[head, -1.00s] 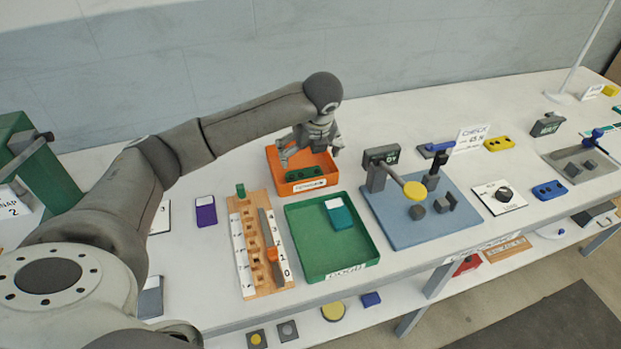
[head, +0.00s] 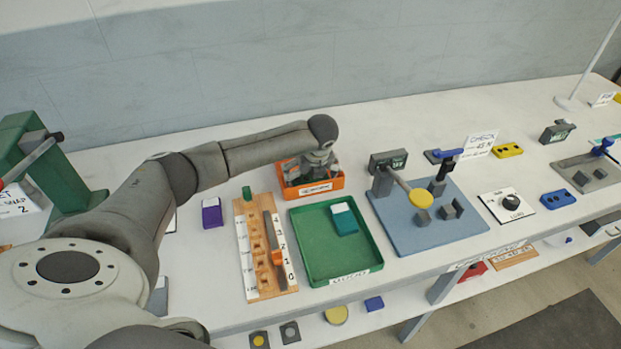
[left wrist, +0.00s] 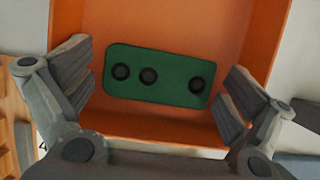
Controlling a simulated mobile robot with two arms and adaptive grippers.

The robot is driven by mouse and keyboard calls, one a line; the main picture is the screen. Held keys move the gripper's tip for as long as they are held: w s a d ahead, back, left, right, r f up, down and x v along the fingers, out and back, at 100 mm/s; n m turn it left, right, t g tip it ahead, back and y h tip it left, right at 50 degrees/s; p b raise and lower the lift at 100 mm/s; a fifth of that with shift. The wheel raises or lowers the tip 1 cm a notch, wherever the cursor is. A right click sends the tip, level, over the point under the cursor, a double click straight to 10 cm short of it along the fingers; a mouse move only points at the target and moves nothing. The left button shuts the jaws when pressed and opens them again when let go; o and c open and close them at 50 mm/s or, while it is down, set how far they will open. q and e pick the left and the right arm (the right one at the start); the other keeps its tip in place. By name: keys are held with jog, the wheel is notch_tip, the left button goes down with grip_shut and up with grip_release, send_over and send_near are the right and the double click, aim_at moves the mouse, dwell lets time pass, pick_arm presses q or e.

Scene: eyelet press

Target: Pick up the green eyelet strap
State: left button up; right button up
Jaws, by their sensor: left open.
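The green eyelet strap (left wrist: 172,81) lies in the orange bin, seen in the left wrist view. It is a flat green piece with three dark round eyelets, two close together at the left and one at the right. My left gripper (left wrist: 157,90) is open, with one finger off each end of the strap and a gap at both ends. In the head view my left gripper (head: 311,176) is down in the orange bin (head: 315,189) and hides the strap. My right gripper is not in view.
The bin walls rise close around my left gripper. A green tray (head: 318,253) with a teal-and-white block (head: 344,221) stands in front. A wooden rack (head: 254,262) is at front left. A blue press board (head: 405,235) is to the right.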

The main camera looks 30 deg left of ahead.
pick_arm(q)
jog(key=shift+c, duration=0.4)
jog(key=c, duration=0.5)
jog(key=shift+c, duration=0.2)
